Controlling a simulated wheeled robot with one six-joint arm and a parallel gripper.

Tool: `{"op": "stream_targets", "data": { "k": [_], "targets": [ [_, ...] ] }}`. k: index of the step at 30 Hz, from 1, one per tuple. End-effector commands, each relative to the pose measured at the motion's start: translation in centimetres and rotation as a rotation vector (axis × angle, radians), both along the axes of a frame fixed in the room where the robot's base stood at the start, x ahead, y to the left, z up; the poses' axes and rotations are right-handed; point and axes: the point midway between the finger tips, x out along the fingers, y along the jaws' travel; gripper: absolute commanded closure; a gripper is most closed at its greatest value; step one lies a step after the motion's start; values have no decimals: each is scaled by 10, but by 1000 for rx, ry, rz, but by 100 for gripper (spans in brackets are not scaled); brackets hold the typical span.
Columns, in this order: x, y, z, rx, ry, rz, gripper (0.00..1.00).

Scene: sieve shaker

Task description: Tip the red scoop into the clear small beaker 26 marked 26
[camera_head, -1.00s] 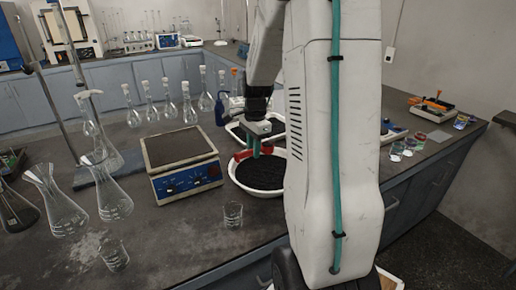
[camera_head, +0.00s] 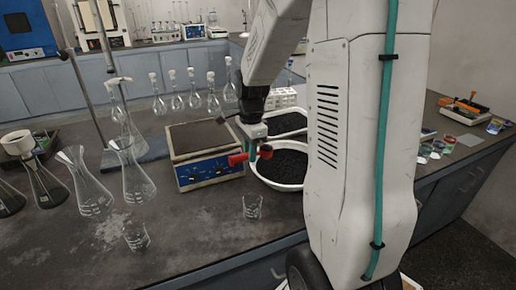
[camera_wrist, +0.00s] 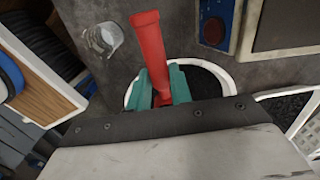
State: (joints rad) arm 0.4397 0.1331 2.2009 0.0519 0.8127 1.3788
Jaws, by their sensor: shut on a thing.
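My gripper (camera_head: 258,150) has teal fingers shut on the red scoop (camera_head: 238,158). It holds the scoop above the bench, at the left edge of the front white tray, with the red part pointing left. In the wrist view the scoop (camera_wrist: 150,50) stands out from between the teal fingers (camera_wrist: 160,85); its contents cannot be told. A small clear beaker (camera_head: 252,207) stands on the bench in front of the tray, below the scoop and apart from it. It likely also shows in the wrist view (camera_wrist: 103,38). Another small beaker (camera_head: 135,236) stands farther left. I cannot read a 26 on either.
The front white tray (camera_head: 285,187) holds dark grains; a second tray is behind it. A balance (camera_head: 208,170) with a blue front stands left of the tray. Several flasks (camera_head: 133,178) stand farther left. The bench front between the two small beakers is clear.

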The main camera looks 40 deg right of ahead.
Motion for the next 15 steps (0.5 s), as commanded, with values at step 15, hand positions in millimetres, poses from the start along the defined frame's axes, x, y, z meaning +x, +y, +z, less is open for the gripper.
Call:
{"op": "stream_targets", "data": {
  "k": [15],
  "targets": [
    [8,52,0,-5,1,3,97]
  ]
}}
